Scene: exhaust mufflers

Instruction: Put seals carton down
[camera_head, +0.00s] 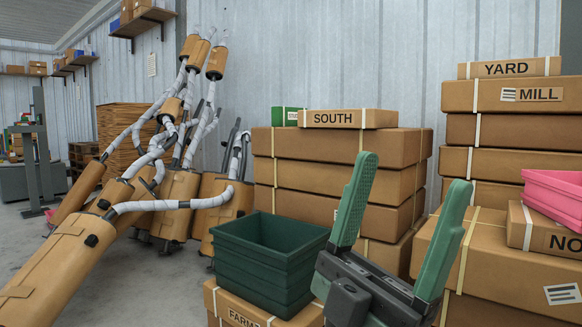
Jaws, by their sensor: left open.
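My left gripper (411,172) is in the foreground right of centre, with its two green fingers spread wide and pointing up. Nothing shows between the fingers. Behind it, a small green carton (285,117) with a white band sits on the left stack of brown cartons, partly hidden behind a carton labelled SOUTH (347,118). I cannot read a seals label on any carton, so I cannot tell which one is the seals carton. My right gripper is not in view.
A dark green open bin (262,270) stands on a carton (240,312) left of my gripper. Large cartons stack at right, topped by YARD (509,68), with a pink bin (555,200) in front. Mufflers with wrapped pipes (178,200) fill the left. Some grey floor (165,282) is clear.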

